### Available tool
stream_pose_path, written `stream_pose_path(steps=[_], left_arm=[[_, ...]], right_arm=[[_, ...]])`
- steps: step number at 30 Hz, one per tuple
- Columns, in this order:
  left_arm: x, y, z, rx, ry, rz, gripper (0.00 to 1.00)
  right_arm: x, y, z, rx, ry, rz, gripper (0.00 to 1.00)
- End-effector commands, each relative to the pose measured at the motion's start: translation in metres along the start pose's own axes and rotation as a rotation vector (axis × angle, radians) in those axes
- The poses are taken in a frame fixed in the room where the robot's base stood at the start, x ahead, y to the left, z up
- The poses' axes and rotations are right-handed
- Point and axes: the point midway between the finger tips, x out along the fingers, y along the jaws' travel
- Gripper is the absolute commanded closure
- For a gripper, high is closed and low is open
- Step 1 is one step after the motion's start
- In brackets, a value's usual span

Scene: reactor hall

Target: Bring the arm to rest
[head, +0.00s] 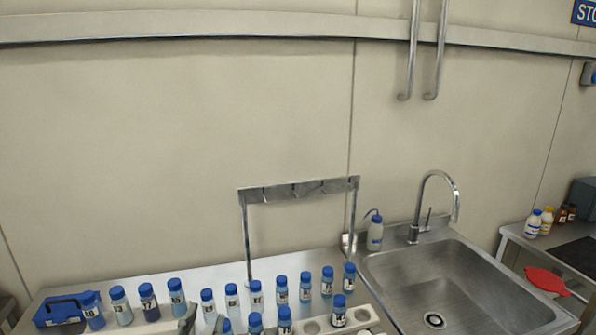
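Only a small grey part of what looks like my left gripper (188,318) shows at the bottom edge of the head view, among the blue-capped bottles. Most of it is cut off by the frame, and I cannot tell whether its fingers are apart or hold anything. My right gripper is not in view.
Several numbered blue-capped bottles (256,297) stand along the steel counter (150,277), some in a pale rack (311,327). A blue caddy (62,310) is at left, a metal frame (298,189) behind. A sink (470,290) with a tall tap (437,190) is at right.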

Motion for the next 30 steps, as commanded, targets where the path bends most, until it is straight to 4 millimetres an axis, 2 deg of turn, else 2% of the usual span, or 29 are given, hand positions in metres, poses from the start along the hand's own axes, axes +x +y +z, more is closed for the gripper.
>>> stream_pose_path(steps=[1,3,6,9,15,21,22,30], left_arm=[[-0.019,-0.005,0.036,-0.032,-0.149,-0.022,0.65],[-0.048,-0.008,0.081,-0.058,-0.348,-0.031,0.65],[-0.094,-0.004,0.129,-0.081,-0.592,-0.007,0.65],[-0.137,0.004,0.160,-0.092,-0.777,0.037,0.65],[-0.207,0.020,0.192,-0.103,-1.038,0.140,0.65],[-0.271,0.034,0.204,-0.110,-1.238,0.256,0.65],[-0.275,0.037,0.210,-0.108,-1.256,0.268,0.65],[-0.258,0.061,0.297,-0.103,-1.278,0.269,0.65]], right_arm=[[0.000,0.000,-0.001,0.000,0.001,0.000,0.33],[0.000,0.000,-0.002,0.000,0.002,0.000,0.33],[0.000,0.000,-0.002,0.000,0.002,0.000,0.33],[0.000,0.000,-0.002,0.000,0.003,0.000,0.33],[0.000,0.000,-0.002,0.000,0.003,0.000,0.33],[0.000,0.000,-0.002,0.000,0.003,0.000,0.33],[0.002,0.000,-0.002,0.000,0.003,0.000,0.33],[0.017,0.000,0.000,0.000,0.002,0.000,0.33]])
